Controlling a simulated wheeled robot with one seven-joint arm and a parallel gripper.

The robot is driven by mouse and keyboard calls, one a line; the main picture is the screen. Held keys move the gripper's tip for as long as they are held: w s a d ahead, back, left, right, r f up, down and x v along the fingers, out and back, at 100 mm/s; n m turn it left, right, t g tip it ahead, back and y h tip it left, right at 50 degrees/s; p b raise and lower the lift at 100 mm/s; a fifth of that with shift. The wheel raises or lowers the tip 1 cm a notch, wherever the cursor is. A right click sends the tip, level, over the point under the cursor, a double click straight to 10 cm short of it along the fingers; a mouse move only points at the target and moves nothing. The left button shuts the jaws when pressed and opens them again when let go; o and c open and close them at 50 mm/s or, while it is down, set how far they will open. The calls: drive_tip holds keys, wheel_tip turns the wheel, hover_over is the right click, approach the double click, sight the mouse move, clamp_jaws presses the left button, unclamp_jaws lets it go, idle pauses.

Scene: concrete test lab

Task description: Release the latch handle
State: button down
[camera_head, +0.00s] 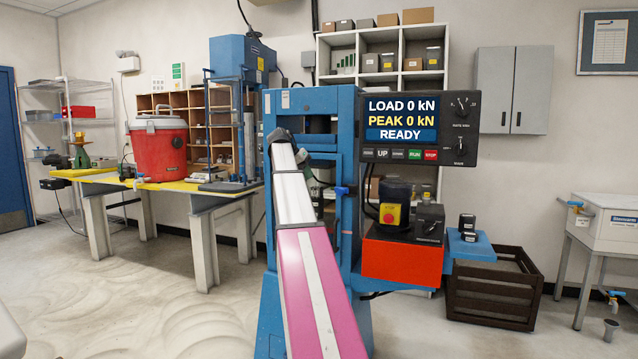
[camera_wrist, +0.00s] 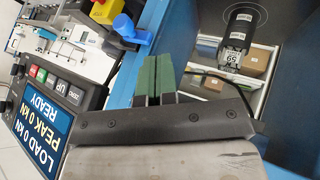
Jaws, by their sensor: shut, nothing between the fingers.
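A blue lever (camera_head: 345,190), which looks like the latch handle, sticks out from the right upright of the blue test frame (camera_head: 345,115). In the wrist view a blue handle (camera_wrist: 128,27) shows at the upper left, by the frame's blue edge. My gripper (camera_wrist: 156,60) shows there with its green-padded fingers together and nothing between them. The fingertips lie to the right of the blue handle and below it in the picture, apart from it. In the head view my arm reaches up to the frame, and the fingers cannot be made out.
The display panel (camera_head: 415,118) reads READY and stands right of the frame, close to my gripper at the wrist view's left. Below it is a red pump box (camera_head: 402,260) with a yellow switch. A dark crate (camera_head: 494,290) stands at right. A black cylinder (camera_wrist: 243,22) shows inside the frame.

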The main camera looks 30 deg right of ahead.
sight(339, 190)
drive_tip(key=s+d+f, duration=0.1)
drive_tip(key=d+f, duration=0.1)
drive_tip(key=s+d+f, duration=0.1)
drive_tip(key=d+f, duration=0.1)
drive_tip(key=d, duration=0.1)
drive_tip(key=s+d+f, duration=0.1)
drive_tip(key=d+f, duration=0.1)
drive_tip(key=d, duration=0.1)
drive_tip(key=shift+s+d+f, duration=0.15)
drive_tip(key=shift+s+f, duration=0.1)
drive_tip(key=shift+s, duration=0.15)
drive_tip(key=shift+s+d, duration=1.15)
drive_tip(key=shift+s, duration=0.25)
drive_tip(key=shift+w, duration=0.1)
